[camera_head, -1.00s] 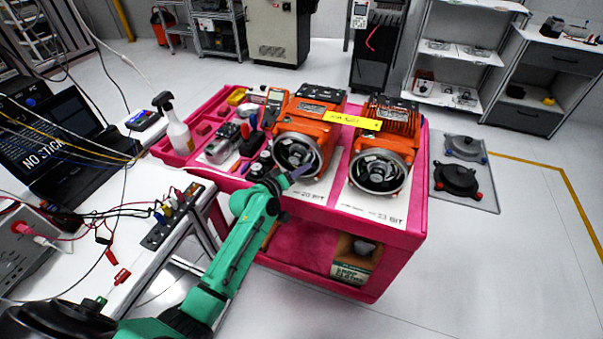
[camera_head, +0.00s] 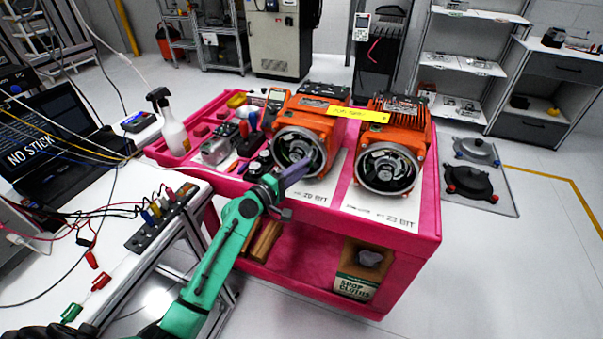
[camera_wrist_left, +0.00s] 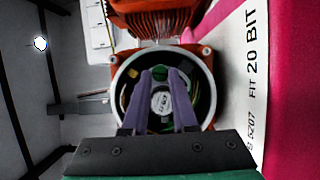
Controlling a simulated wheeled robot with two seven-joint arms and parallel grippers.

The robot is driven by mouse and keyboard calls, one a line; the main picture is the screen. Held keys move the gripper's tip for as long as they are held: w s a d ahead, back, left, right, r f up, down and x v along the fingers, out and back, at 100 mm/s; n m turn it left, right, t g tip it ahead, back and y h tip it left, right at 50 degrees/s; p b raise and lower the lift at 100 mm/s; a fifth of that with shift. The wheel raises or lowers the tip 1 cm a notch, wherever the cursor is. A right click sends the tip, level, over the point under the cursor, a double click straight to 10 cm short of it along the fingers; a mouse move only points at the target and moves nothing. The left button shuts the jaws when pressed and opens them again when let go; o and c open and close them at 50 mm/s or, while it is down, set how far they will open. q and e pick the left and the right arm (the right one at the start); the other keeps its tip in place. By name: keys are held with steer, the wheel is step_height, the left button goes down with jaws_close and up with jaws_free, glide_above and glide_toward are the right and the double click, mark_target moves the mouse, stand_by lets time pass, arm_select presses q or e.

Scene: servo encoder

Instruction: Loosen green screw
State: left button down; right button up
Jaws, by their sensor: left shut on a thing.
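The left orange motor (camera_head: 308,118) stands on the pink cart above a white card marked 20 BIT. Its round open end (camera_head: 297,150) faces my left gripper (camera_head: 291,174), whose purple fingers reach up to its lower edge. In the left wrist view the open end (camera_wrist_left: 205,90) shows a white disc (camera_wrist_left: 160,101) and green parts inside. The two purple fingers of my left gripper (camera_wrist_left: 162,74) reach into it and are close together at the tips, shut on a small part there. I cannot make out the green screw for sure. My right gripper is not in view.
A second orange motor (camera_head: 395,125) stands to the right with a 23 BIT card. Tools, a meter (camera_head: 272,98) and a spray bottle (camera_head: 170,125) crowd the left of the pink cart (camera_head: 345,238). A white bench (camera_head: 100,205) with wires is at the left.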

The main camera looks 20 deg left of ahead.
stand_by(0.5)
arm_select(q)
steer(key=c, duration=0.7)
jaws_free()
steer(key=b+v, duration=0.4)
steer(key=v, duration=1)
steer(key=shift+s+a+f, duration=0.1)
steer(key=shift+s+a, duration=0.1)
